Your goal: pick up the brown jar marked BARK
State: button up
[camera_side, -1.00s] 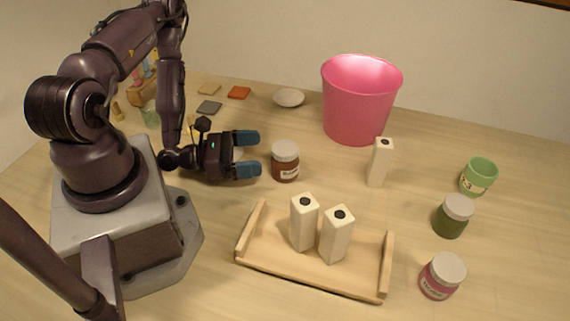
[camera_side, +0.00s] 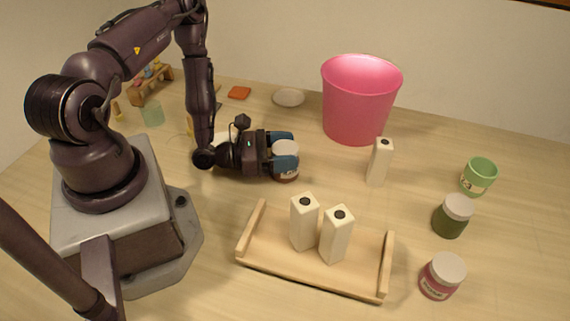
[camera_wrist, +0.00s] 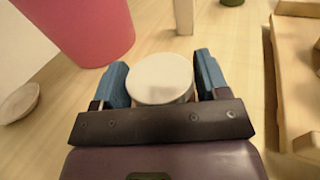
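The brown jar (camera_side: 286,177) with a pale lid stands on the table, mostly hidden by my gripper in the side view. Its label cannot be read now. In the wrist view only its round pale lid (camera_wrist: 160,78) shows clearly, between the two blue fingers. My gripper (camera_side: 284,151) is low and level, with one finger on each side of the jar. The fingers look open around it in the wrist view (camera_wrist: 161,82); whether either one touches the jar I cannot tell.
A pink bucket (camera_side: 360,100) and a white bottle (camera_side: 380,163) stand beyond the jar. A wooden tray (camera_side: 310,279) with two white bottles lies in front. A green jar (camera_side: 451,220), pink jar (camera_side: 440,279) and green cup (camera_side: 478,178) stand at right. A small dish (camera_side: 289,97) lies behind.

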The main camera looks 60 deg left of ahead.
jog(key=c, duration=0.7)
jog(key=shift+r, duration=0.1)
